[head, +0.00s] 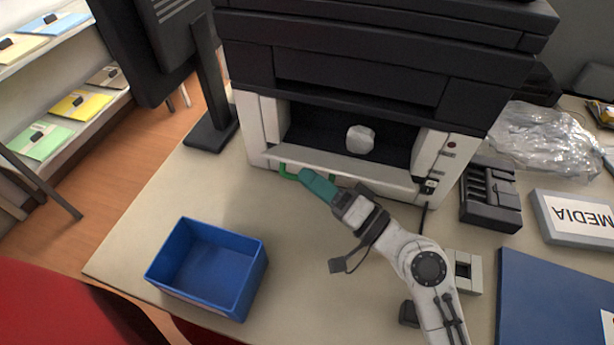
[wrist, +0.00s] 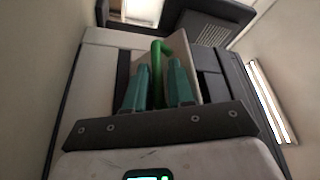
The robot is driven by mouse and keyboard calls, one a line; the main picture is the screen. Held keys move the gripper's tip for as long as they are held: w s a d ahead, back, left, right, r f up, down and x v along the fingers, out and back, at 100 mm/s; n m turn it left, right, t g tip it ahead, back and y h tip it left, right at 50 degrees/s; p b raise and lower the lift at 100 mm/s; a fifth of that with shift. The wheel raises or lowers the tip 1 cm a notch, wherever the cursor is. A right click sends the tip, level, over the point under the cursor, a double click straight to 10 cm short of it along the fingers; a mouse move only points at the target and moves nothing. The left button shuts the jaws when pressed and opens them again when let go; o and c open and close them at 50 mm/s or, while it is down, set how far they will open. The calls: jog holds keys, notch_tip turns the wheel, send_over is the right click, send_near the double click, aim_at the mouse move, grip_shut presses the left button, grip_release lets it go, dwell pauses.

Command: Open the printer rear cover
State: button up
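The printer (head: 385,60) has a black top and a pale lower body with a dark front opening. A grey-white lump (head: 360,139) sits in that opening. A pale panel (head: 345,172), which looks like the cover, lies along the opening's lower edge. A green handle (head: 288,170) is at its left end. My gripper (head: 305,178) reaches this handle from the right. In the wrist view the handle (wrist: 158,75) stands between the two teal fingers (wrist: 160,82), with a gap visible on the right. The pale panel (wrist: 183,55) looks tilted behind the fingers. Its far side is hidden.
A blue bin (head: 238,294) stands at the front left of the table. A monitor stand (head: 211,128) is left of the printer. A black tray (head: 490,197), a MEDIA box (head: 574,216) and a clear plastic bag (head: 545,137) crowd the right. Table between bin and printer is clear.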

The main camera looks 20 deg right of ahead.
jog(key=b+v, duration=0.2)
jog(key=v, duration=0.7)
